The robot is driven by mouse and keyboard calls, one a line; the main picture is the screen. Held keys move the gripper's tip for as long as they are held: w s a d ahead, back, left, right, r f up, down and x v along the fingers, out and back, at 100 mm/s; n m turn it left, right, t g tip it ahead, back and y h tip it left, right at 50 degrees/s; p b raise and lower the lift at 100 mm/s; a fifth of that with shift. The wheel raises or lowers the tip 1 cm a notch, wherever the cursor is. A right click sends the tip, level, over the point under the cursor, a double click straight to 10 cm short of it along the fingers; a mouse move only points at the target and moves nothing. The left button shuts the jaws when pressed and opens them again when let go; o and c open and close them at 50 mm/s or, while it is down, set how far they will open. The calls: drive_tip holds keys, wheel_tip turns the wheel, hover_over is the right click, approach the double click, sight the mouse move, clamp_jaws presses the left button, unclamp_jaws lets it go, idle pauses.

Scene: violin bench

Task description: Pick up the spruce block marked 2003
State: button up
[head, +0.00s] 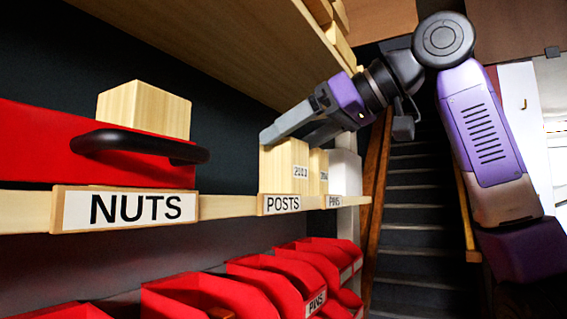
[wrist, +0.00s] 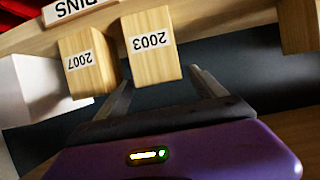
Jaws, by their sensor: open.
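The pale spruce block marked 2003 (head: 283,168) stands on the shelf above the POSTS label in the head view. In the wrist view the block (wrist: 150,62) appears upside down, its 2003 label facing up the picture. My gripper (head: 289,138) is open at the top of this block, coming from the upper right. In the wrist view my gripper (wrist: 162,82) has one finger toward each side of the block. I cannot tell whether the fingers touch it.
A similar block marked 2007 (wrist: 88,62) stands close beside it, with a white block (wrist: 28,90) beyond. Red bins (head: 210,295) sit below; a shelf (head: 215,40) overhangs.

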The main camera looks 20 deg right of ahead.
drive_tip(key=shift+x, duration=1)
drive_tip(key=c, duration=1.6)
drive_tip(key=shift+s+r, duration=0.15)
drive_tip(key=shift+r, duration=0.05)
